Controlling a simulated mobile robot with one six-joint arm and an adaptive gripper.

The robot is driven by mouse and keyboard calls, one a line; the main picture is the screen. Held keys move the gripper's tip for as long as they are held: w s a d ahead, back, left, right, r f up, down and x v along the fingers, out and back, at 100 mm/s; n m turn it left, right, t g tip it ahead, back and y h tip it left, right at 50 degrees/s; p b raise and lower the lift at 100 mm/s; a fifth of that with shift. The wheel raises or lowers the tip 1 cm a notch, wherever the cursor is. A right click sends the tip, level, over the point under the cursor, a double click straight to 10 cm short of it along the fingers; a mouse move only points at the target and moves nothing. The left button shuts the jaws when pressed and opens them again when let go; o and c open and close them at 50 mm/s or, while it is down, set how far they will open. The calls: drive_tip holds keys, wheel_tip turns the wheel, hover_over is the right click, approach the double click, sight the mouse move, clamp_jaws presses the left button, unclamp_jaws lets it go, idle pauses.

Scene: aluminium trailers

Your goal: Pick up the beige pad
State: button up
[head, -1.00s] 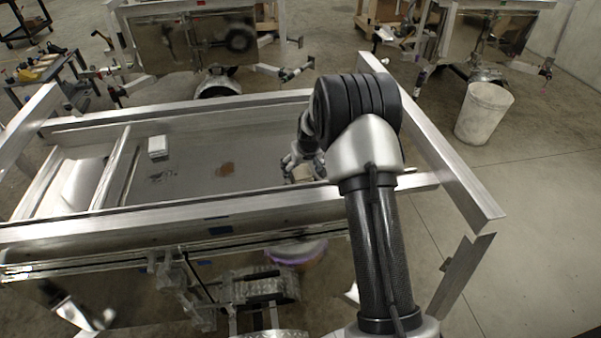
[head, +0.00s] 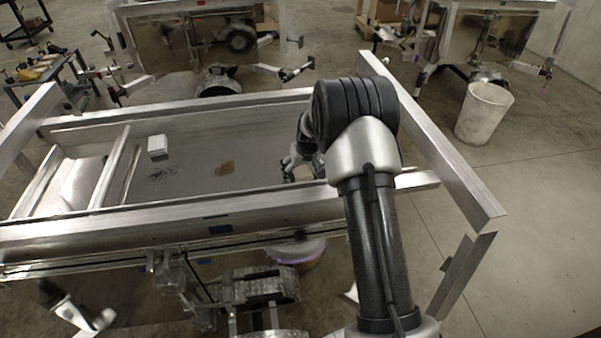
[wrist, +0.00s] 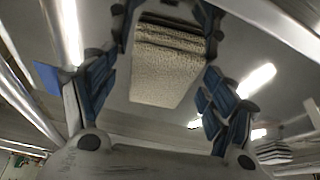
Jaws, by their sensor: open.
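The beige pad (wrist: 165,68) has a rough, speckled surface and lies in the upper middle of the wrist view. Darker layered edges show at its top end. My gripper (wrist: 158,88) is open, with its blue-padded fingers spread on both sides of the pad. I cannot tell whether any finger touches it. In the head view, my gripper (head: 291,163) is low inside the trailer bed at its right end. A small part of the beige pad (head: 303,173) shows beside it, and my arm hides the rest.
The aluminium trailer bed (head: 190,185) has raised rails around it. A striped stack (wrist: 273,152) shows at the wrist view's lower right. A white bin (head: 484,113) stands outside.

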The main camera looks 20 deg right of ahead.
drive_tip(key=shift+c, duration=0.5)
drive_tip(key=shift+s+f, duration=0.1)
drive_tip(key=c, duration=1)
